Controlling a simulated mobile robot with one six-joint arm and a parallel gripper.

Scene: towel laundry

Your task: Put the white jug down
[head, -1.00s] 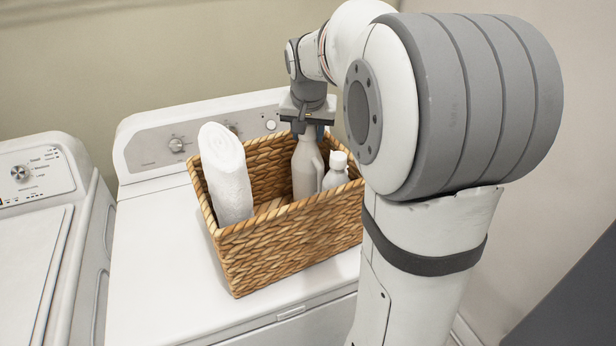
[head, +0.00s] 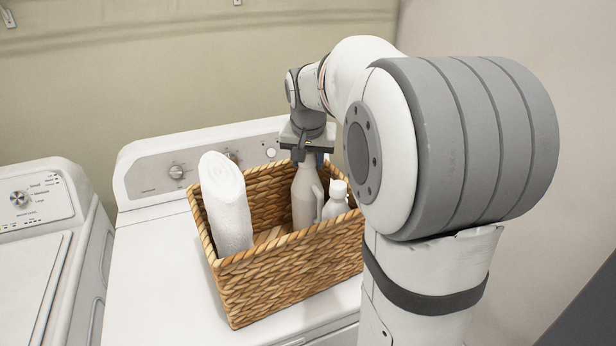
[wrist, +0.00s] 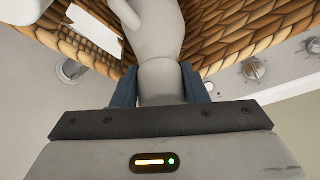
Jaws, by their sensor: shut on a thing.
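The white jug (head: 305,196) is upright inside the wicker basket (head: 290,272), toward its back right. My gripper (head: 306,153) is above it, pointing down, and is shut on the jug's neck. In the wrist view my gripper (wrist: 161,88) has its two blue-grey fingers on either side of the neck, and the jug (wrist: 158,32) extends away from them. The jug's base is hidden by the basket's front wall, so I cannot tell whether it touches the basket floor.
A rolled white towel (head: 227,205) stands at the basket's left end. A smaller white bottle (head: 335,203) stands just right of the jug. The basket sits on a white washing machine (head: 150,260). Another white machine (head: 30,270) is at the left.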

